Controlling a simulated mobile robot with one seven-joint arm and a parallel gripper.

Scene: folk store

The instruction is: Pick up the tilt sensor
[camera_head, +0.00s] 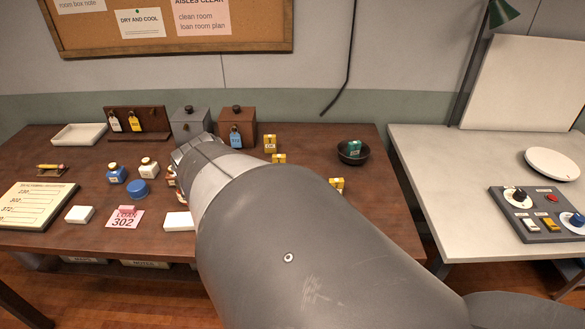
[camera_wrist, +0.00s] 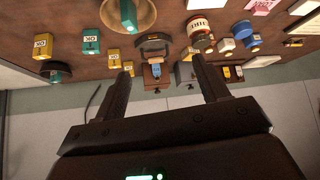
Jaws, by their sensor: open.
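No label that I can read marks the tilt sensor, so I cannot tell which item it is. Small yellow boxes stand right of my arm in the head view, one at the back (camera_head: 270,143), one just before it (camera_head: 279,158) and one farther front (camera_head: 336,185). A teal box (camera_head: 354,148) sits in a black bowl (camera_head: 368,157). The wrist view shows a yellow box (camera_wrist: 42,46), a teal box (camera_wrist: 90,41) and a teal piece (camera_wrist: 128,15) in a tan round dish (camera_wrist: 147,12). My gripper (camera_wrist: 161,68) is open with nothing between its fingers; my arm hides it in the head view.
Small bottles, a blue lid (camera_head: 137,189) and a pink card (camera_head: 124,219) crowd the left. A white table (camera_head: 440,190) stands right, past a gap.

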